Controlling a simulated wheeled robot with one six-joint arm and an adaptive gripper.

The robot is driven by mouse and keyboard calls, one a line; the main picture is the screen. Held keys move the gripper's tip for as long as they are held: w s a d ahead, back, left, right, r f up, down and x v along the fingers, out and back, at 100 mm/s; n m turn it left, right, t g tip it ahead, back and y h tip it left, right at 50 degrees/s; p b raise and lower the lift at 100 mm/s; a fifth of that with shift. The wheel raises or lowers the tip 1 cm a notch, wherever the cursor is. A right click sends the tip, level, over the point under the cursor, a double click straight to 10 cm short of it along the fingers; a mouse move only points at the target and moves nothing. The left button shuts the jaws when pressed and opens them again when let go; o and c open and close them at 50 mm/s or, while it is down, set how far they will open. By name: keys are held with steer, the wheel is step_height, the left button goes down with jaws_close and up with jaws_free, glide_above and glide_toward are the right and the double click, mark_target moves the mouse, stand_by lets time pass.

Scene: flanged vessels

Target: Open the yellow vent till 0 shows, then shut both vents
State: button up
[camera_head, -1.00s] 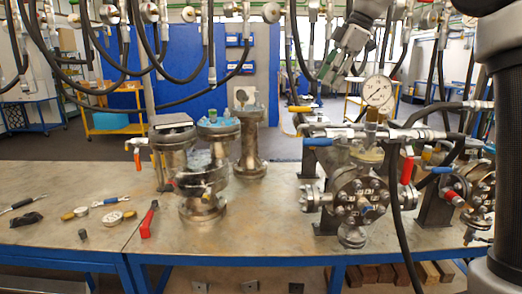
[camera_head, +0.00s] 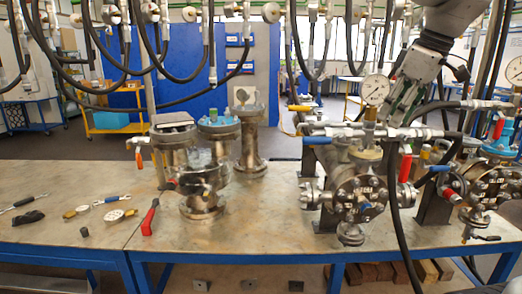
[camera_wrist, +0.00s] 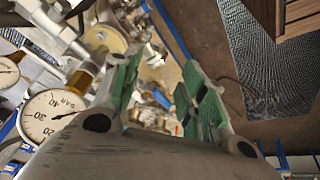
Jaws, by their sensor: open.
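A yellow lever (camera_head: 300,108) lies level at the left of the flanged vessel (camera_head: 357,196) on the bench. A round white pressure gauge (camera_head: 376,89) stands above that vessel. Its needle is too small to read in the head view. The wrist view shows a gauge marked BAR (camera_wrist: 52,116) tilted at the left, with numbers such as 20, 30 and 40. My gripper (camera_head: 402,102) is open and empty, pointing down just right of the gauge. Its green-padded fingers (camera_wrist: 160,88) are spread apart in the wrist view. The yellow lever cannot be made out there.
A red handle (camera_head: 405,166) and a blue handle (camera_head: 440,168) are at the vessel's right, near a second flanged vessel (camera_head: 487,187). Black hoses hang around my gripper. Metal columns (camera_head: 250,140) stand at the left.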

steer(key=s+d+f+m+h, duration=0.1)
steer(key=s+d+f+m, duration=0.2)
steer(key=s+f, duration=0.3)
steer(key=s+d+f+m+t+h, duration=0.1)
steer(key=s+d+f+m, duration=0.2)
steer(key=s+f+m, duration=0.2)
steer(key=s+f, duration=0.2)
steer(key=s, duration=0.2)
steer(key=shift+s+d, duration=0.15)
steer(key=shift+s, duration=0.25)
steer(key=shift+w+f, duration=0.1)
stand_by(1.2)
